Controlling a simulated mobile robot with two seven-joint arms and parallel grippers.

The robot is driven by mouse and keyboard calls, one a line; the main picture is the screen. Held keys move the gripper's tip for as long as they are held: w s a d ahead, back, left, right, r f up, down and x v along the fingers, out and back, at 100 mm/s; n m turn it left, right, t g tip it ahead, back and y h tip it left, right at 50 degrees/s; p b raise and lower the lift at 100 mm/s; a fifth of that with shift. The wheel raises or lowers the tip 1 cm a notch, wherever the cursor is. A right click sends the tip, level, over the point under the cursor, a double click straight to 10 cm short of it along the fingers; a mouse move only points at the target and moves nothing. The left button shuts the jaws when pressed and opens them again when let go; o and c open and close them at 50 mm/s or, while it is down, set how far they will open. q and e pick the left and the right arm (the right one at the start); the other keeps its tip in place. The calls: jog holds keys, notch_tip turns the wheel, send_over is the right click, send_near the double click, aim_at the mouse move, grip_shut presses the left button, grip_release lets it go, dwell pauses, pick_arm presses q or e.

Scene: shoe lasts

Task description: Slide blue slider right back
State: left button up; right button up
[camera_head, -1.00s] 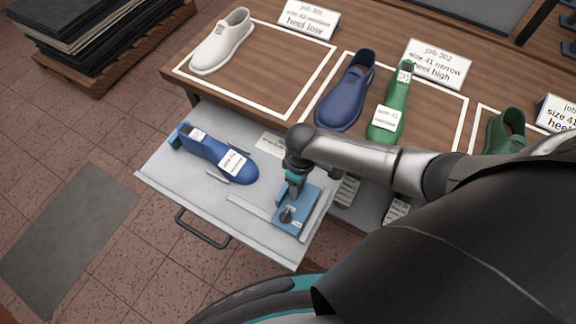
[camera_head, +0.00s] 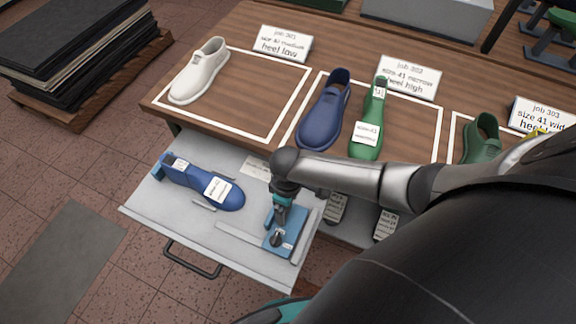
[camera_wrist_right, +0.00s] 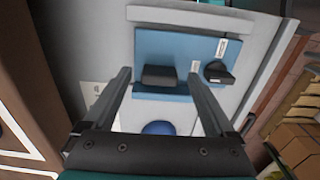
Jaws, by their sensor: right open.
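The blue slider (camera_head: 290,243) is a flat blue plate with dark parts on it, in the open pale drawer (camera_head: 150,207), beside grey rails (camera_head: 240,238). It also shows in the right wrist view (camera_wrist_right: 205,50), with a dark block and a dark knob with a white label (camera_wrist_right: 218,72). My right gripper (camera_head: 277,237) is low over the slider. In the wrist view its two fingers (camera_wrist_right: 159,75) are apart, with the dark block between them in the picture; contact cannot be told. My left gripper is out of view.
A labelled blue shoe last (camera_head: 205,185) lies in the drawer's left part. The drawer handle (camera_head: 192,262) faces the tiled floor.

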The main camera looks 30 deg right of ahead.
notch_tip(320, 180, up, 15)
jog(key=p, duration=0.3)
dwell(0.6)
